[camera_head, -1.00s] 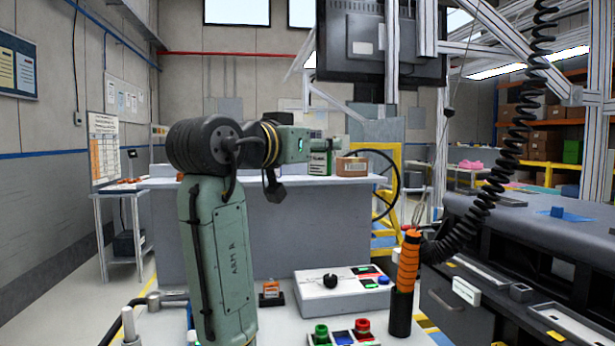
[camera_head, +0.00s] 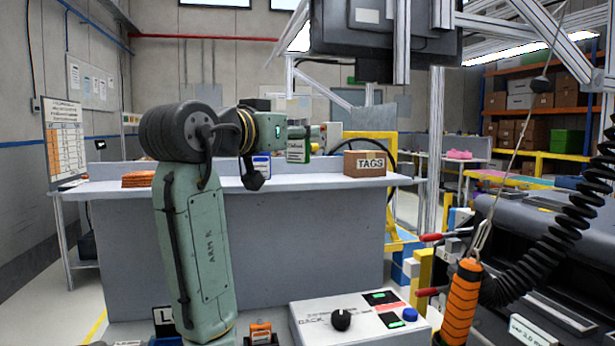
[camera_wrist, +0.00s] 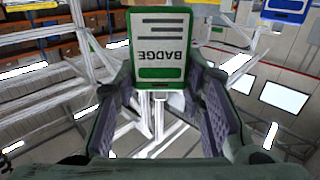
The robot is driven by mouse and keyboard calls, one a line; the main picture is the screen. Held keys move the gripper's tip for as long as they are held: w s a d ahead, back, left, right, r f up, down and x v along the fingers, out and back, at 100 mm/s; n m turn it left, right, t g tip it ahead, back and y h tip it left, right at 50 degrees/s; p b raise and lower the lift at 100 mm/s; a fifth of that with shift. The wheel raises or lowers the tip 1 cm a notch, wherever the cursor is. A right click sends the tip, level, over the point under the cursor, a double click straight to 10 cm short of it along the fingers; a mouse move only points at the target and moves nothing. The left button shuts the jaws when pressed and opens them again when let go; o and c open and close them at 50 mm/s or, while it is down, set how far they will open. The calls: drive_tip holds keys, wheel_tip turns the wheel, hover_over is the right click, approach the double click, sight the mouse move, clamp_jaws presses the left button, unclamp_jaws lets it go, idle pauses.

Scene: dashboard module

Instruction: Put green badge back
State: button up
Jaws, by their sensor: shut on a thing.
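The green badge (camera_wrist: 157,47) is a white card with green bands and the word BADGE, upside down in the wrist view. It is between the two fingers of my gripper (camera_wrist: 157,75), which is shut on it. In the head view the green badge (camera_head: 298,151) hangs at the end of my gripper (camera_head: 305,133), in front of the far counter. A blue-and-white badge (camera_head: 261,166) appears left of it, partly behind my wrist. A blue-edged card (camera_wrist: 287,10) also shows at the upper right of the wrist view.
A control box (camera_head: 358,322) and an orange-handled tool (camera_head: 461,301) are in front. The dashboard (camera_head: 540,255) is at right.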

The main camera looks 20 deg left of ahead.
drive_tip(key=w+p, duration=0.2)
drive_tip(key=w, duration=0.3)
drive_tip(key=w+a+p, duration=0.1)
drive_tip(key=w+p, duration=0.1)
drive_tip(key=w, duration=0.3)
drive_tip(key=w+a+f+p, duration=0.1)
drive_tip(key=w+p, duration=0.1)
drive_tip(key=w, duration=0.4)
drive_tip(key=shift+a+f, duration=0.1)
drive_tip(key=shift+a, duration=0.15)
drive_tip(key=shift+f, duration=0.25)
drive_tip(key=shift+f+p, duration=0.7)
drive_tip(key=shift+f, duration=0.9)
drive_tip(key=shift+f, duration=0.2)
drive_tip(key=o, duration=1)
drive_tip(key=shift+o, duration=0.2)
drive_tip(key=shift+r, duration=0.25)
